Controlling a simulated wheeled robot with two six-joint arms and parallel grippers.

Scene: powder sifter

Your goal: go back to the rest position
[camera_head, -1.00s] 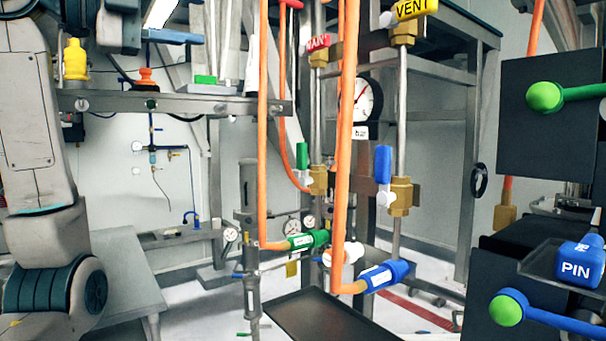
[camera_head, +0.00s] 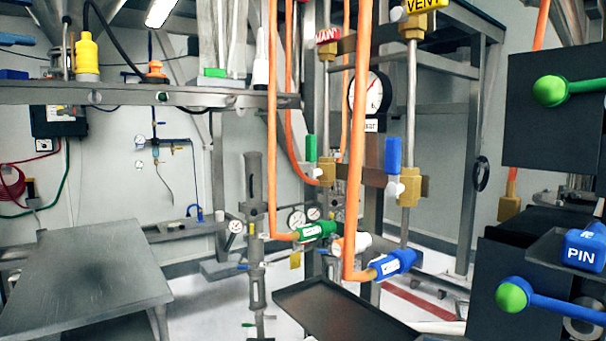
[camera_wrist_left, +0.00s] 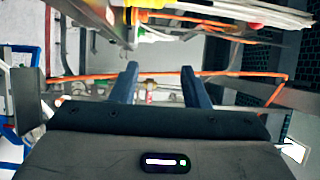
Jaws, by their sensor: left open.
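My left gripper (camera_wrist_left: 160,85) shows in the left wrist view, with its two dark blue fingers apart and nothing between them. Orange hoses and metal fittings lie beyond the fingers in that view. My left arm and left gripper are out of the head view. My right gripper is in neither view.
A grey table (camera_head: 85,285) stands at the lower left. A dark tray (camera_head: 335,310) is below. Black panels with a green-knobbed lever (camera_head: 550,90) and a blue PIN block (camera_head: 585,248) are at right.

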